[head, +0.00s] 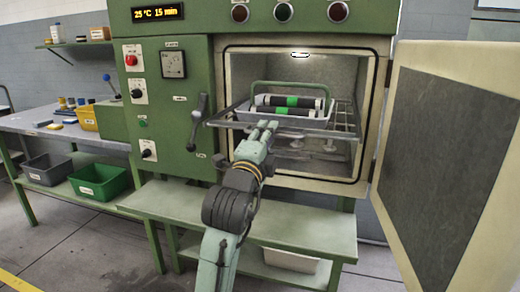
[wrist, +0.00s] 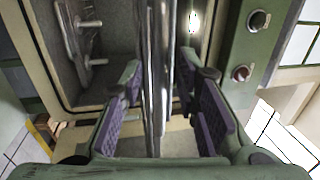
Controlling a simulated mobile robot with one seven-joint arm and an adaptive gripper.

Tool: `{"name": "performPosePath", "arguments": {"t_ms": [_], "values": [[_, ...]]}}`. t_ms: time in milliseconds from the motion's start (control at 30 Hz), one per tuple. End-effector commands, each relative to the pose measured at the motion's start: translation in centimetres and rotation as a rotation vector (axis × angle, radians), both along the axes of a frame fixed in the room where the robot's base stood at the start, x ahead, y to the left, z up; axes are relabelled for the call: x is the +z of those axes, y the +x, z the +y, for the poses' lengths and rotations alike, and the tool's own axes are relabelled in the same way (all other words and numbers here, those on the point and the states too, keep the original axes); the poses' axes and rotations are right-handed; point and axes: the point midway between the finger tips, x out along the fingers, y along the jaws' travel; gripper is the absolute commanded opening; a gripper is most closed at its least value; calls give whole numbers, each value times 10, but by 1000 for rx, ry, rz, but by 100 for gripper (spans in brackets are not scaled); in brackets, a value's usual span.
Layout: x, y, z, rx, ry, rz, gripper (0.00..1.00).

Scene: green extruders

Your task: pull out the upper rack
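The upper rack (head: 345,127) is a wire shelf in the open green oven. Its front edge (head: 220,124) sticks out past the opening at the left. A pale tray (head: 310,122) with a green handle and dark rolls with green bands sits on it. My gripper (head: 264,130) is at the rack's front edge, below the tray. In the wrist view my gripper (wrist: 160,100) has its purple-padded fingers apart. The rack's bars (wrist: 155,60) run between them, with gaps showing on both sides. The fingertips' contact with the rack is hard to see in the head view.
The oven door (head: 440,160) stands open at the right. A lever handle (head: 197,122) is left of the opening. A green bench ledge (head: 300,228) lies below the oven. A side table (head: 50,125) with small items stands at the left.

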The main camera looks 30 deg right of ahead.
Motion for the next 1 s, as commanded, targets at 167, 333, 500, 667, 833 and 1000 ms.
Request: {"name": "performPosePath", "arguments": {"t_ms": [167,333,500,667,833,1000], "values": [[-7,-23,29,3,-1,0,29],[-14,-46,55,3,0,0,29],[-18,-62,73,1,0,2,29],[-20,-68,79,0,0,0,29],[-20,-68,79,0,1,1,29],[-20,-68,79,0,1,1,29]]}}
